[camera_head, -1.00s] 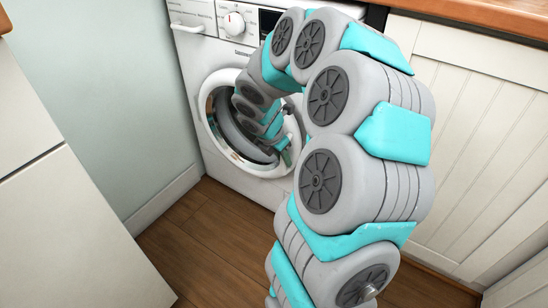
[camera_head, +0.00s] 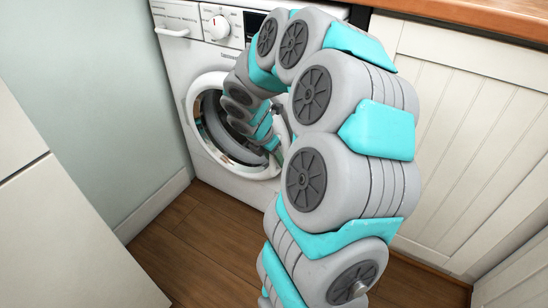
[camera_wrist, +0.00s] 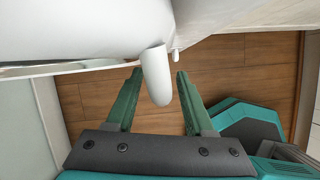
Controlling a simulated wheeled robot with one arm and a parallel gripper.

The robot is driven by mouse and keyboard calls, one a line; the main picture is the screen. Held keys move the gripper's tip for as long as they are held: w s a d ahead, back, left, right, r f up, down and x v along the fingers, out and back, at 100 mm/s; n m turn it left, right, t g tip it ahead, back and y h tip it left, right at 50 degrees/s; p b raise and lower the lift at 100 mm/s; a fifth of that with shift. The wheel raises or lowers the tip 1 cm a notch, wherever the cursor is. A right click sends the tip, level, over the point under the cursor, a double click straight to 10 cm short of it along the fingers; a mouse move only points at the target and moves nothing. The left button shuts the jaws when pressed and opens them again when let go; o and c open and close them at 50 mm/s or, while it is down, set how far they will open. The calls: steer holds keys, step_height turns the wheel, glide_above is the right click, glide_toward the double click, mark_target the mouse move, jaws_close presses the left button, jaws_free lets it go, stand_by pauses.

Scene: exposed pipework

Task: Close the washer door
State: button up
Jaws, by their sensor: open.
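The washer (camera_head: 172,62) is white and stands at the back left in the head view. Its round door (camera_head: 194,131) shows as a white ring with dark, shiny glass, partly hidden by my arm. I cannot tell whether it sits flush with the front. My gripper reaches down near the ring's lower right, its fingers unclear there. In the wrist view my gripper (camera_wrist: 158,74) is open, with two green fingers apart. A pale rounded piece (camera_wrist: 155,82) hangs between the fingers, below a large white surface. I cannot tell whether they touch it.
A white panelled cabinet (camera_head: 455,140) under a wooden worktop (camera_head: 480,14) stands close on the right of my arm. A pale wall (camera_head: 90,90) and a white unit (camera_head: 50,235) are on the left. Wooden floor (camera_head: 205,245) is clear before the washer.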

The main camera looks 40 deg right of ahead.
steer(key=v, duration=0.7)
steer(key=shift+r+p, duration=0.2)
steer(key=shift+p, duration=0.25)
steer(key=shift+s+a, duration=0.1)
steer(key=shift+a, duration=0.05)
steer(key=s+a+r+m+g+y+p, duration=0.1)
steer(key=s+a+r+m+y+p, duration=0.1)
steer(key=s+a+m, duration=0.8)
steer(key=s+a+r+m+g+y+p, duration=0.1)
steer(key=s+a+r+m, duration=0.3)
steer(key=s+a+m, duration=0.6)
steer(key=s+a+y+p, duration=0.1)
steer(key=s+a, duration=0.2)
steer(key=s, duration=0.2)
steer(key=shift+r, duration=0.2)
steer(key=shift+d, duration=0.1)
